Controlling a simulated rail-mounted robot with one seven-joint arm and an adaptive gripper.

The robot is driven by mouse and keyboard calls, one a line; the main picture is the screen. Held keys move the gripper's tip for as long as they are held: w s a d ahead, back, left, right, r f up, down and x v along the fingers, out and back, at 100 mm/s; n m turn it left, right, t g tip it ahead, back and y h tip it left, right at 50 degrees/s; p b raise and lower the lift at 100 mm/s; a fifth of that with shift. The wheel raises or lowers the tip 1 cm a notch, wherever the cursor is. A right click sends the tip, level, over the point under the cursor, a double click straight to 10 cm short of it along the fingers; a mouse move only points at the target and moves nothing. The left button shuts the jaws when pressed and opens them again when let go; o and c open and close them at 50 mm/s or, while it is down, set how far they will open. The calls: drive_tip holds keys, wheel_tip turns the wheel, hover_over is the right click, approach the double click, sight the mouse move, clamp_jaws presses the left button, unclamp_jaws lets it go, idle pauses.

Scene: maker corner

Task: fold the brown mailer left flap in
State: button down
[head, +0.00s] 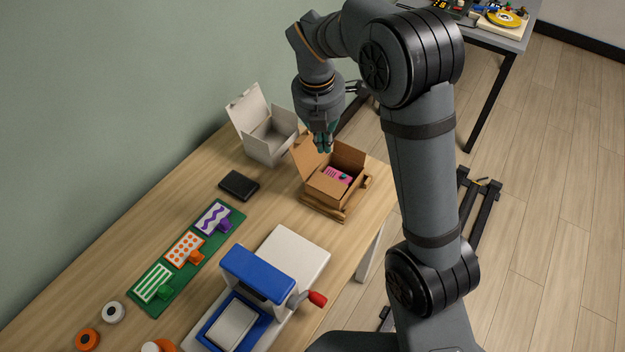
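The brown mailer (322,187) is an open cardboard box near the table's far right end, in a wooden holder (322,212). One brown flap (304,158) stands up at its left and another (349,157) stands at its back right. A pink item (338,175) with a small dark mark lies inside. My gripper (323,148) points down over the back of the mailer, close to the upright flaps. Its teal fingertips look close together; whether they touch each other or a flap is too small to tell. The gripper hides part of the mailer's back edge.
A white open box (268,138) stands behind and left of the mailer. A black wallet-like item (239,185) lies to its left. A green board (186,258) with patterned cards and a blue-and-white press (258,275) with a red-knobbed handle are nearer. The wall borders the left.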

approach(329, 178)
drive_tip(key=f, duration=0.3)
drive_tip(key=w+f, duration=0.1)
drive_tip(key=f, duration=0.1)
drive_tip(key=shift+d+f+b, duration=0.15)
drive_tip(key=shift+d+b, duration=0.1)
drive_tip(key=shift+b, duration=0.15)
drive_tip(key=shift+f, duration=0.75)
